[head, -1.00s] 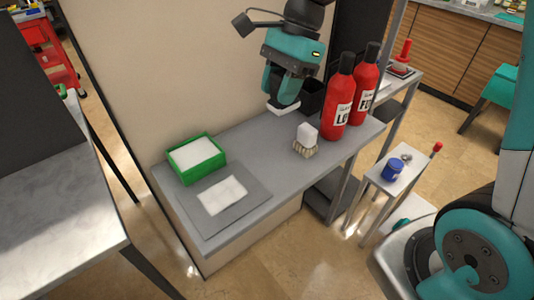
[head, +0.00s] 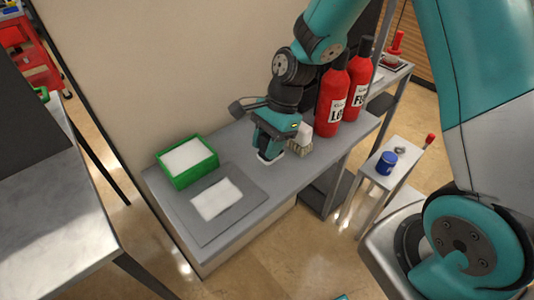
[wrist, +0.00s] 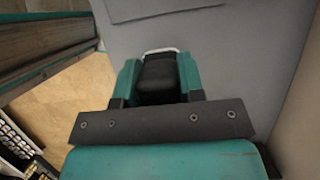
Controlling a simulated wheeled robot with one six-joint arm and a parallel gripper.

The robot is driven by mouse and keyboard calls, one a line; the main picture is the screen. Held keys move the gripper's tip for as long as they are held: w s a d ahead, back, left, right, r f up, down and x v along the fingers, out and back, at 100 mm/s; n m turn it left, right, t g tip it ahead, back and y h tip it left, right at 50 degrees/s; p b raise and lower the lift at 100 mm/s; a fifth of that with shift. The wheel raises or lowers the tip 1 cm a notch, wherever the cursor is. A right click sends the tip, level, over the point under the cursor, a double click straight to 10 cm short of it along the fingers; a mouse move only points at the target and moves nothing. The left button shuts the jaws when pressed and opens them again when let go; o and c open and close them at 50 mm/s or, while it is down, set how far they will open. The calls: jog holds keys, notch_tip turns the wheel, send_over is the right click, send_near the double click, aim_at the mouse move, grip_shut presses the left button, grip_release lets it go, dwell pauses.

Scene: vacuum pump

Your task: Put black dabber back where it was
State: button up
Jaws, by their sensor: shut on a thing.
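The black dabber (wrist: 160,75) is between the two teal fingers of my gripper (wrist: 160,82) in the wrist view, with a white edge at its far end. In the head view my gripper (head: 270,152) is low over the grey bench (head: 237,158), right of the grey mat. The dabber's white base (head: 271,158) shows under the fingers. I cannot tell whether it touches the bench; the fingers hide its black body there.
A green box (head: 187,172) with white contents and a grey mat (head: 238,220) with a white sheet (head: 216,199) lie left. A small holder with a white item (head: 303,138) is close right, partly hidden by my gripper. Red bottles (head: 331,103) stand behind it.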

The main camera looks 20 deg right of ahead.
jog(key=shift+f, duration=1.8)
jog(key=shift+f, duration=0.1)
jog(key=o, duration=0.8)
jog(key=a+v, duration=0.1)
jog(key=v, duration=1.1)
jog(key=s+a+r+n, duration=0.2)
jog(key=s+r+n, duration=0.1)
jog(key=s+n, duration=0.3)
jog(key=s+a+r+n+t, duration=0.1)
jog(key=s+a+r+n, duration=0.1)
jog(key=s+n, duration=0.5)
jog(key=s+a+r+n+b, duration=0.1)
jog(key=s+a+r+n, duration=0.2)
jog(key=s+r+n, duration=0.2)
jog(key=shift+s+a+n, duration=0.1)
jog(key=shift+s+n, duration=0.35)
jog(key=shift+n, duration=0.45)
jog(key=shift+s+n, duration=0.4)
jog(key=shift+n, duration=0.5)
